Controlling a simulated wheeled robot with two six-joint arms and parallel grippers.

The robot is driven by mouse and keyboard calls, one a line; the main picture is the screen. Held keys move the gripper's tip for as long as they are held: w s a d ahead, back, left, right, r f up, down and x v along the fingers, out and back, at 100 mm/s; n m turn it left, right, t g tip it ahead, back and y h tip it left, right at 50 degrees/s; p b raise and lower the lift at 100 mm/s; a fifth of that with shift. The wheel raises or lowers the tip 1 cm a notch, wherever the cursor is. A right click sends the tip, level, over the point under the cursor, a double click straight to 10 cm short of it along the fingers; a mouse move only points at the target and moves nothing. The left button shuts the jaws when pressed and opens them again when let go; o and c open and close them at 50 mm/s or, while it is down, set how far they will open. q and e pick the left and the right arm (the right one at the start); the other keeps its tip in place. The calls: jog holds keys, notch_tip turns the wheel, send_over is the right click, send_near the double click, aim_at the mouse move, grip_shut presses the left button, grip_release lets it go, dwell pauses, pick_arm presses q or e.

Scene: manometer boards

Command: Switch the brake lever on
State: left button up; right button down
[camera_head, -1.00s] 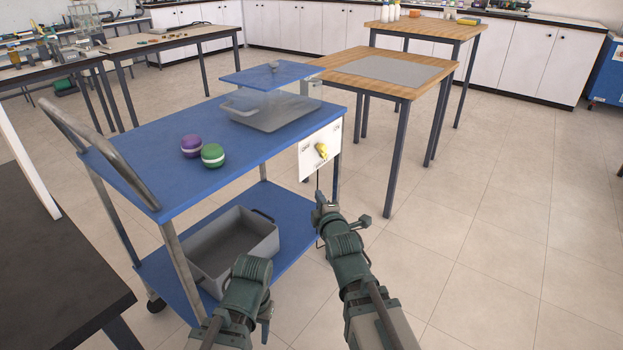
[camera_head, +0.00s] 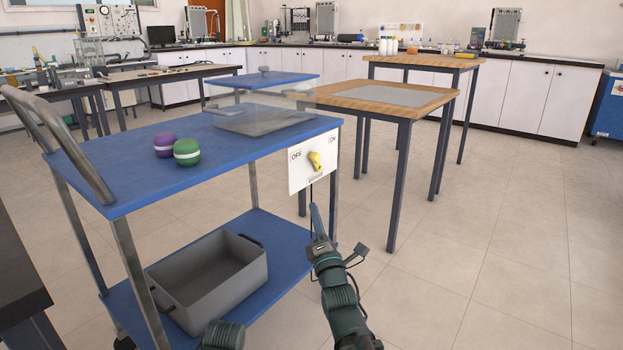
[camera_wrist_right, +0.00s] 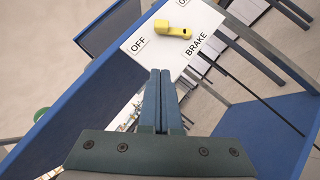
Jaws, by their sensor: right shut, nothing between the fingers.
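The yellow brake lever (camera_head: 315,160) sits on a white panel (camera_head: 300,178) at the end of the blue cart. The panel has OFF at its left, ON at its right and a brake label below. The lever's knob end leans toward the OFF side. In the right wrist view the lever (camera_wrist_right: 172,29) lies ahead of the fingers, apart from them. My right gripper (camera_head: 316,208) is shut and empty, below the panel; its closed fingers (camera_wrist_right: 160,75) show in the wrist view. Of my left arm only a part shows at the bottom edge; its gripper is not visible.
The blue cart (camera_head: 110,185) carries a purple round thing (camera_head: 164,145), a green one (camera_head: 187,152) and a clear-covered tray (camera_head: 262,124). A grey bin (camera_head: 215,278) stands on its lower shelf. A wooden table (camera_head: 440,98) stands behind. The floor at right is free.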

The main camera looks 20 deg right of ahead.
dwell(0.3)
jog(key=p, duration=0.5)
send_near(311, 160)
jog(key=w, duration=0.1)
jog(key=w+a, duration=0.2)
jog(key=w, duration=0.1)
jog(key=shift+a+r, duration=0.25)
jog(key=shift+r, duration=0.1)
jog(key=shift+w+d+r+p, duration=0.25)
jog(key=shift+d+r+p, duration=0.15)
jog(key=shift+d, duration=0.2)
jog(key=shift+w+d+r+p, duration=0.3)
jog(key=shift+d+r, duration=0.1)
jog(key=shift+d, duration=0.25)
jog(key=shift+s, duration=0.1)
